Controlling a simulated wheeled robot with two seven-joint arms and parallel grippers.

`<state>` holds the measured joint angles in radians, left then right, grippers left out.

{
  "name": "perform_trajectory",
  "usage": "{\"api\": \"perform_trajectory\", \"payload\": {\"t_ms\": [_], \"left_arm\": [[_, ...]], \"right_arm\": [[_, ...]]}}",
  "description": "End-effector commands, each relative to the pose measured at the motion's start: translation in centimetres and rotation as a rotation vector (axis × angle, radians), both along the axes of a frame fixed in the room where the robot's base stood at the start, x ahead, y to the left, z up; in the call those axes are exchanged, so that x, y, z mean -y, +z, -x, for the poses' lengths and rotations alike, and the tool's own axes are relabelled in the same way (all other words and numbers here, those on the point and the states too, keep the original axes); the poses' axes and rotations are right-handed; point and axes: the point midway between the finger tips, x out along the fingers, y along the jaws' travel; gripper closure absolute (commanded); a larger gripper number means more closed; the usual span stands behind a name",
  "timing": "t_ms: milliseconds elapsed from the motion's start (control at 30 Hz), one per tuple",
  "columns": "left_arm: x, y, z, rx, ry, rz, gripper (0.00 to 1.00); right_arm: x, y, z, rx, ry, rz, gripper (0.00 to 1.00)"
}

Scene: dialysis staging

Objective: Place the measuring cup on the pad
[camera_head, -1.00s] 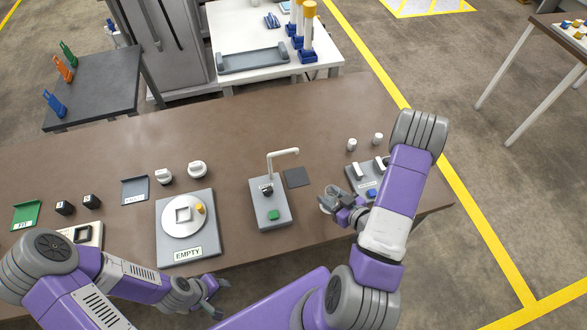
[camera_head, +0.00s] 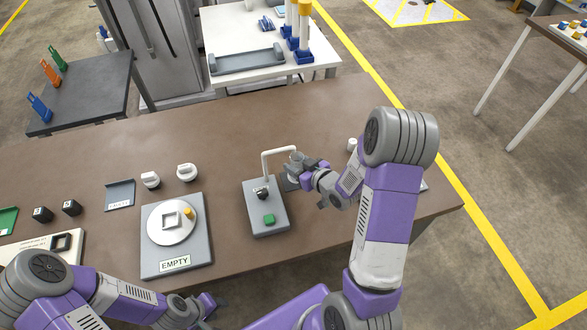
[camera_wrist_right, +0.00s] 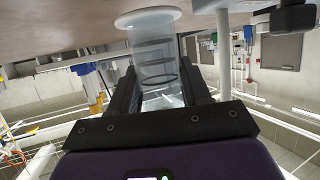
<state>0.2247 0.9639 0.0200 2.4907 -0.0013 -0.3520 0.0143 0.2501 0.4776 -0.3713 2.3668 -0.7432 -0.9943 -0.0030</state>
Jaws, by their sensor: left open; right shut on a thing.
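The measuring cup (camera_wrist_right: 155,62) is a clear cylinder with dark rings and a white round foot, between the fingers of my right gripper (camera_wrist_right: 158,92) in the right wrist view. In the head view the cup (camera_head: 296,158) is beside the spout of the tap stand, and my right gripper (camera_head: 305,170) is shut on it. The dark square pad (camera_head: 287,184) lies just right of the tap stand, partly hidden by the cup and gripper. I cannot tell the gap between cup and pad. My left gripper (camera_head: 208,308) is open and empty at the table's front edge.
The tap stand (camera_head: 266,222) with a white bent spout (camera_head: 265,160) and green button stands close left of the cup. A grey unit labelled EMPTY (camera_head: 150,262) is further left. White knobs (camera_head: 187,173) stand behind it. The brown table (camera_head: 235,130) is clear at the back.

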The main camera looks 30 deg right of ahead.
Motion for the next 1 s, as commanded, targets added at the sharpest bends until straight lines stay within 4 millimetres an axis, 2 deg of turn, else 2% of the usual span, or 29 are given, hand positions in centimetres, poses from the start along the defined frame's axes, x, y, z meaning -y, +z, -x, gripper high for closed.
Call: {"api": "perform_trajectory", "payload": {"t_ms": [267, 400, 500, 933, 967, 1000], "left_arm": [[0.0, 0.0, 0.0, 0.000, 0.000, 0.000, 0.57], [0.0, -0.8, 0.0, -0.001, 0.000, 0.000, 0.57], [0.0, -1.0, 0.0, -0.001, 0.000, 0.000, 0.57], [0.0, -1.5, 0.0, 0.000, 0.000, 0.000, 0.57], [0.0, -1.4, 0.0, -0.001, 0.000, 0.000, 0.57], [0.0, -1.3, 0.0, -0.001, 0.000, 0.000, 0.57]], "right_arm": [[-0.4, 0.0, -1.8, 0.003, 0.003, 0.001, 0.83], [-0.3, -2.6, -1.7, -0.003, 0.001, -0.001, 0.83], [-0.3, -3.4, -1.7, 0.000, 0.000, 0.000, 0.83], [-0.3, -3.9, -1.7, 0.002, 0.000, 0.001, 0.83], [-0.3, -3.8, -1.7, 0.002, 0.000, 0.001, 0.48], [-0.3, -3.8, -1.7, 0.001, 0.000, 0.001, 0.42]]}}
